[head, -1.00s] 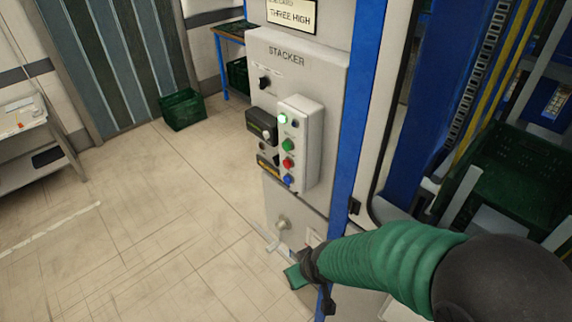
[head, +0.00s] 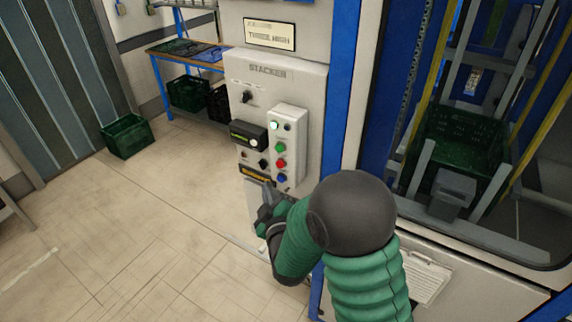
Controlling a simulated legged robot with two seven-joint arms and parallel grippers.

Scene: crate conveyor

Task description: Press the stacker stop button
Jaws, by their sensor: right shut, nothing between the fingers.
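The grey STACKER panel (head: 312,88) stands on the machine's front in the head view. A pale button box (head: 299,120) on it carries a lit white-green lamp, a green button (head: 279,147), a red button (head: 280,163) and a blue button (head: 282,179) in a column. No label reading stop is legible. My right gripper (head: 266,192) is shut and empty, just below and left of the button box. Its fingers point up toward the panel, and I cannot tell whether they touch it. My left gripper is not in view.
Dark selector knobs (head: 246,97) sit left of the button box. Behind glass at right is a green crate (head: 470,130). Another green crate (head: 127,136) stands on the floor at left, near a blue-legged table (head: 160,85).

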